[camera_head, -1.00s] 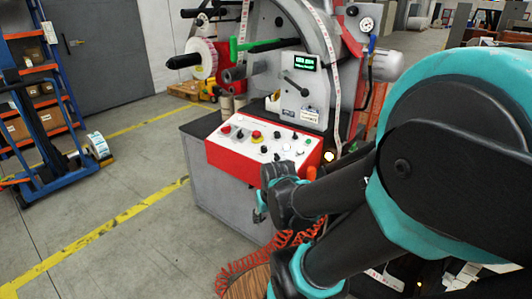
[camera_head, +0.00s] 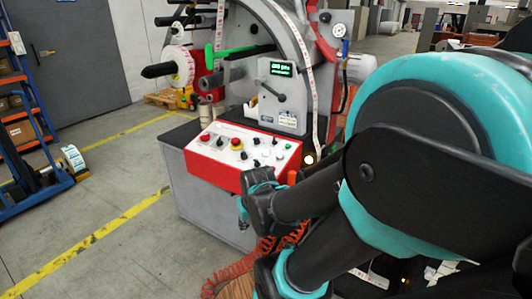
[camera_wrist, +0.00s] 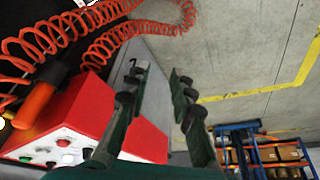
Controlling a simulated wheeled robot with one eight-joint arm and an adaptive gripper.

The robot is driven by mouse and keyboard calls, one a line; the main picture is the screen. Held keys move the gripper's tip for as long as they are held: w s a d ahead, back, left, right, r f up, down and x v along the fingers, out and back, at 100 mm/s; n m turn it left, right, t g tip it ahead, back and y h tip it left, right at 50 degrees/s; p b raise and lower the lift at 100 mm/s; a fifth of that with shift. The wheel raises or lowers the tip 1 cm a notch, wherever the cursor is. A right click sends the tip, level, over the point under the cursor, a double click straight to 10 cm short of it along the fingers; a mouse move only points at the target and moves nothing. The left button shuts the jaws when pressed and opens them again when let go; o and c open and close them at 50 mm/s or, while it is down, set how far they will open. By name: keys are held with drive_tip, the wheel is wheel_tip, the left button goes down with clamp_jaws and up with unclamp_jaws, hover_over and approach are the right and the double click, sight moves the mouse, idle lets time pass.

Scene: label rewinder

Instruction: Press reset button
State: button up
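The red control panel (camera_head: 215,172) on the front of the rewinder carries several buttons and knobs on its white top. They include a red button (camera_head: 205,138), a red mushroom button (camera_head: 237,142) and a green button (camera_head: 287,146); I cannot read which is labelled reset. In the wrist view the panel (camera_wrist: 85,105) lies at the lower left, with a red button (camera_wrist: 63,142) near its edge. My gripper (camera_wrist: 158,72) is open and empty, its fingers apart beside the panel. In the head view my arm mostly hides it, near the panel's front right corner.
A coiled orange hose (camera_wrist: 110,45) hangs near my gripper, with an orange handle (camera_wrist: 40,98) beside the panel. The rewinder (camera_head: 275,50) rises behind the panel. A blue cart (camera_head: 30,165) stands at left. The floor (camera_head: 110,180) between is clear.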

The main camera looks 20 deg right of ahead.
clamp_jaws()
idle(1.1)
